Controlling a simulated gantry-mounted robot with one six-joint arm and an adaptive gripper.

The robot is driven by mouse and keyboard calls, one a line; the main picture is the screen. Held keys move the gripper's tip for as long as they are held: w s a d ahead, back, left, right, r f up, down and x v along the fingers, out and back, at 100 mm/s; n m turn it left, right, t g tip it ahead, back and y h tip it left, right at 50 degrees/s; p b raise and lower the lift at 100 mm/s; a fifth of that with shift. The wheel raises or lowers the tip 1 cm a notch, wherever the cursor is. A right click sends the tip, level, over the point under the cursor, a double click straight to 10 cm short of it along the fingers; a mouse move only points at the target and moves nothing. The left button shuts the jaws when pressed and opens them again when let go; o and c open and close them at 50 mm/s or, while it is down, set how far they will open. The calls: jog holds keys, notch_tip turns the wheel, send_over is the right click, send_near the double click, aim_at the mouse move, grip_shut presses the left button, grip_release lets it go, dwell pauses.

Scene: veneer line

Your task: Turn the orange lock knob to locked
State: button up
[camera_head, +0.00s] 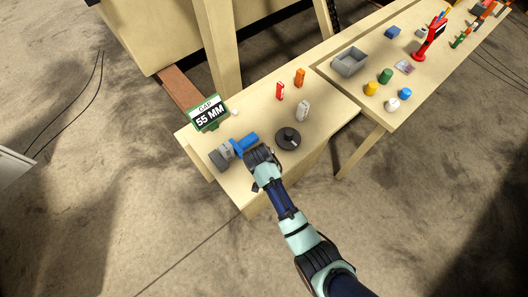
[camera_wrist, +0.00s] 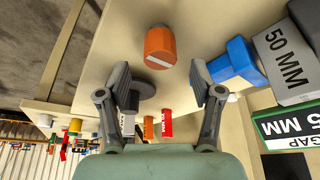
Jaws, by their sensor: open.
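The orange lock knob (camera_wrist: 159,47) shows in the wrist view, a rounded knob with a pale line across its face. In the head view my gripper (camera_head: 259,157) is over the near edge of the bench, close to a blue part (camera_head: 244,144), and the orange lock knob is hidden there. No lock markings are readable.
A grey 50 MM block (camera_wrist: 283,62) adjoins the blue part, close to my gripper. A green-framed GAP 55 MM sign (camera_head: 209,114) stands behind. A black dial (camera_head: 288,138) is right of my gripper. Small red (camera_head: 280,91), orange (camera_head: 299,77) and grey (camera_head: 302,111) pieces stand farther back.

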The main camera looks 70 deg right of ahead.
jog(key=v, duration=0.7)
jog(key=shift+r, duration=0.3)
jog(key=shift+a, duration=0.1)
